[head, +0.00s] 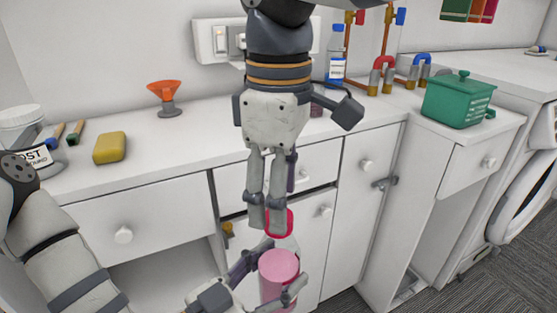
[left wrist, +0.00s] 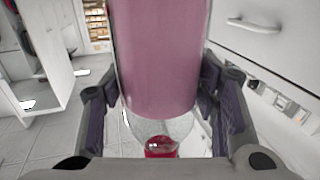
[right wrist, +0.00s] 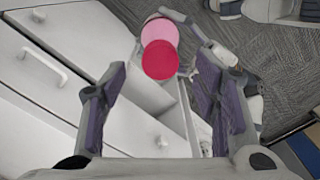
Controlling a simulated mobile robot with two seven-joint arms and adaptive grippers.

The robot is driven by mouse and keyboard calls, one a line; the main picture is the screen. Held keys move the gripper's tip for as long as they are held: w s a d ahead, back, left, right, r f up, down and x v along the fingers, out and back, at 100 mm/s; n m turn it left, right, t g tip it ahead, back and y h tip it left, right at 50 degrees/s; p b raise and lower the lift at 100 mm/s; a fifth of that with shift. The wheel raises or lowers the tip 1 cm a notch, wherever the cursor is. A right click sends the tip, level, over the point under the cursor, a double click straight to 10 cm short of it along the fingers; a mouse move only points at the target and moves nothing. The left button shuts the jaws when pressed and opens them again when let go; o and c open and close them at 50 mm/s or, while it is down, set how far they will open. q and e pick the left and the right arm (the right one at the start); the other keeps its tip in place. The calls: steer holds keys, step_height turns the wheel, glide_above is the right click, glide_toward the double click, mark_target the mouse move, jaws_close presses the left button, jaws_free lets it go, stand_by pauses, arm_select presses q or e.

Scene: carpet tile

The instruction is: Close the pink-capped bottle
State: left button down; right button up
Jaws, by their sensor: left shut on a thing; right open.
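The bottle has a pink-filled body (head: 279,279), a clear shoulder and a reddish-pink cap (head: 285,219) at its neck end. My left gripper (head: 276,265) is shut around the body, in front of the cabinet. The left wrist view shows the pink body (left wrist: 160,60) between the fingers and the cap (left wrist: 161,147) beyond the clear shoulder. My right gripper (head: 265,222) is open and points down close to the cap. In the right wrist view, the cap (right wrist: 160,60) lies ahead, between its spread fingers. I cannot tell how tightly the cap sits.
The counter behind holds a yellow sponge (head: 110,148), an orange funnel (head: 165,92), a blue-capped bottle (head: 335,60) and a green pot (head: 458,99). White drawers and cabinet doors with knobs (head: 123,234) stand close behind the grippers. Open carpet (head: 462,296) lies at right.

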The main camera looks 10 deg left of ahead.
step_height(320, 180, up, 9)
steer(key=shift+r, duration=0.1)
stand_by(0.4)
steer(key=w+d+f+m, duration=0.1)
steer(key=w+d+f, duration=0.25)
steer(key=f, duration=0.65)
steer(key=w+d+f+m, duration=0.1)
steer(key=w+d+f, duration=0.3)
steer(key=f, duration=0.5)
steer(key=s+d+f+m+y, duration=0.15)
steer(key=s+f, duration=0.25)
steer(key=f, duration=1)
steer(key=s+d+f+m+g, duration=0.1)
steer(key=s+d+f+m, duration=0.2)
steer(key=s+f, duration=0.45)
steer(key=s+d+f+m+g, duration=0.1)
steer(key=s+d+f+m, duration=0.25)
steer(key=s+f, duration=0.4)
steer(key=s+d+m, duration=0.3)
steer(key=s+d, duration=0.2)
steer(key=s, duration=0.4)
steer(key=s+d+m+h, duration=0.1)
steer(key=s+d+m, duration=0.2)
steer(key=s+d, duration=0.3)
steer(key=s, duration=0.4)
steer(key=shift+s+d, duration=0.25)
